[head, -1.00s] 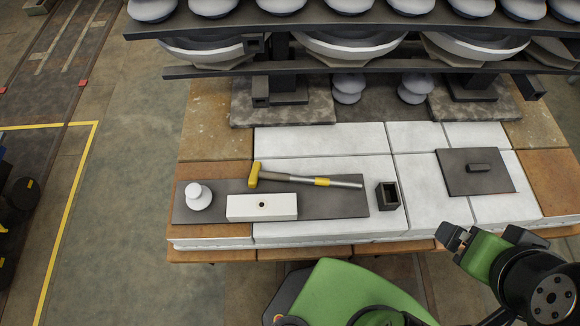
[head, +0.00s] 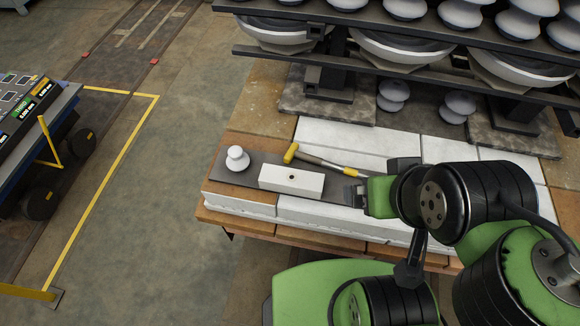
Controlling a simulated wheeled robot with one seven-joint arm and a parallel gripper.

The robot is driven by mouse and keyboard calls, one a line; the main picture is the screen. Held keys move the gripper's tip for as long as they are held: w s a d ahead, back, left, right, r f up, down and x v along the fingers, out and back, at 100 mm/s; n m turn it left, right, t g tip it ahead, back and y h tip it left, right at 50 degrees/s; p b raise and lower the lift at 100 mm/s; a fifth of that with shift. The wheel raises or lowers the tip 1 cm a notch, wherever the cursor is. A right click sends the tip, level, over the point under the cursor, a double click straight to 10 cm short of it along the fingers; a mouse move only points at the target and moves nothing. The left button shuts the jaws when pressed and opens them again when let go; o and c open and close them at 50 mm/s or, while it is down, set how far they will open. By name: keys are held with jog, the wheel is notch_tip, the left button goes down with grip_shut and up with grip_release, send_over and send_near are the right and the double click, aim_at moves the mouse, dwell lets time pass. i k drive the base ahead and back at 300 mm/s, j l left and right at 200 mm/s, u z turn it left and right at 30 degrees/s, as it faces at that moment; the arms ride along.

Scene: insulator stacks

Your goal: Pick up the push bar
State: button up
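A long tool (head: 326,165) with a yellow head and a grey and yellow shaft lies across the back of a dark plate (head: 223,180). A white block (head: 291,178) with a small hole in its top lies in front of it on the plate. I cannot tell for certain which of the two is the push bar. My gripper (head: 354,195) is low by the right end of the plate, to the right of the block and in front of the tool's right end. Its fingers are small and dark, and whether they are open is unclear. My arm hides the area to the right.
A white insulator (head: 237,159) stands at the plate's left end. The plate lies on a low platform of white and brown slabs (head: 320,214). Dark rails (head: 400,73) with insulator stacks stand behind. A cart (head: 35,120) is at far left, with open floor between.

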aim_at(292, 152)
jog(key=u, duration=0.15)
jog(key=i+j, duration=0.1)
jog(key=j, duration=0.45)
jog(key=i+j, duration=0.1)
jog(key=j, duration=0.4)
jog(key=i+j+z, duration=0.1)
jog(key=j, duration=0.45)
